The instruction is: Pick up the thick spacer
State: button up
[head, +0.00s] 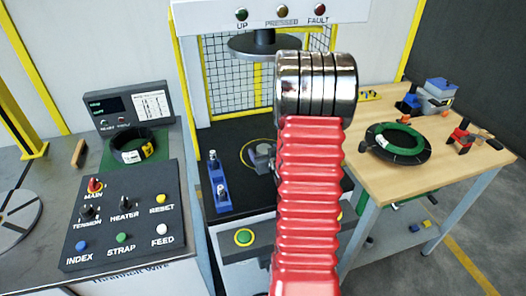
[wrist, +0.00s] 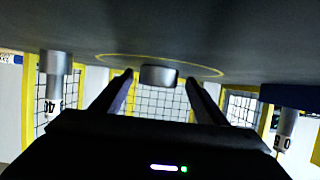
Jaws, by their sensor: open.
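In the wrist view a short, rounded grey metal block (wrist: 160,75) stands inside a yellow ring on the dark press plate. It may be the thick spacer, but I see no label on it. My gripper (wrist: 159,78) is open, with its two dark fingers pointing at the block, one to each side in the picture. I cannot tell whether the block is between the fingertips or just beyond them. In the head view my red arm hides most of this spot. A grey shape (head: 262,158) shows at the ring, and I cannot tell if it is block or gripper.
A blue rack (head: 221,197) with small grey-and-white posts stands left of the ring. Posts with number labels (wrist: 56,68) flank the wrist view. The press ram (head: 262,45) hangs above. A control panel (head: 122,215) is at left, a wooden bench (head: 375,185) at right.

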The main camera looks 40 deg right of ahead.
aim_at(266, 151)
jog(key=shift+s+d, duration=0.1)
jog(key=shift+s, duration=0.05)
jog(key=c, duration=1.3)
jog(key=shift+r, duration=0.1)
jog(key=shift+r, duration=4.95)
